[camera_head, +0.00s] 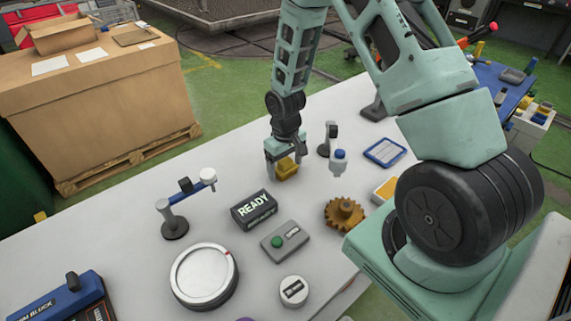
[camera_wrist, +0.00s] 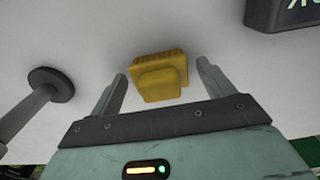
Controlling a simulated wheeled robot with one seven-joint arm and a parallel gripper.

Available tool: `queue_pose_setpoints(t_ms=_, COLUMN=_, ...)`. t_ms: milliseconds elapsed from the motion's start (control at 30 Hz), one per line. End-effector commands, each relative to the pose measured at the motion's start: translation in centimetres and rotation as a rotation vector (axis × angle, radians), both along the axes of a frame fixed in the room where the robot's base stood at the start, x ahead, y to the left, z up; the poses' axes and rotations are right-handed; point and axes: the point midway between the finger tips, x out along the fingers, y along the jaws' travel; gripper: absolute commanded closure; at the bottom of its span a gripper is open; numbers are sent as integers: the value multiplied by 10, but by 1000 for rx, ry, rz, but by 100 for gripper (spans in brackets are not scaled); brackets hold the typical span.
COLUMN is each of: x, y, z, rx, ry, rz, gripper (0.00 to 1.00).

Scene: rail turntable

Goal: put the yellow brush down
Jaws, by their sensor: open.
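The yellow brush (camera_head: 286,168) is a small block on the white table, right at my gripper in the head view. My gripper (camera_head: 283,158) points down over it. In the wrist view the brush (camera_wrist: 160,76) lies between and slightly beyond the two fingertips of my gripper (camera_wrist: 160,80), with a gap on each side. The fingers are apart and do not appear to touch it. The brush's underside is hidden, but it appears to rest on the table.
A black READY box (camera_head: 254,210) stands in front of the brush. A jointed stand (camera_head: 336,152) is close on the right, another stand (camera_head: 180,215) on the left. A brown gear (camera_head: 344,213), a green-button box (camera_head: 285,241) and a round white-topped disc (camera_head: 204,275) are nearer. Table left of the gripper is clear.

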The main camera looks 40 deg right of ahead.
Motion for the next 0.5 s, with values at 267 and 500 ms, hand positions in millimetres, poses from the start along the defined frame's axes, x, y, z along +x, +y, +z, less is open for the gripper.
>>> queue_pose_setpoints(t_ms=267, x=1, y=0, z=17, rx=0, ry=-4, rz=-1, gripper=19)
queue_pose_setpoints(t_ms=500, x=2, y=0, z=61, rx=-1, ry=-8, rz=-1, gripper=19)
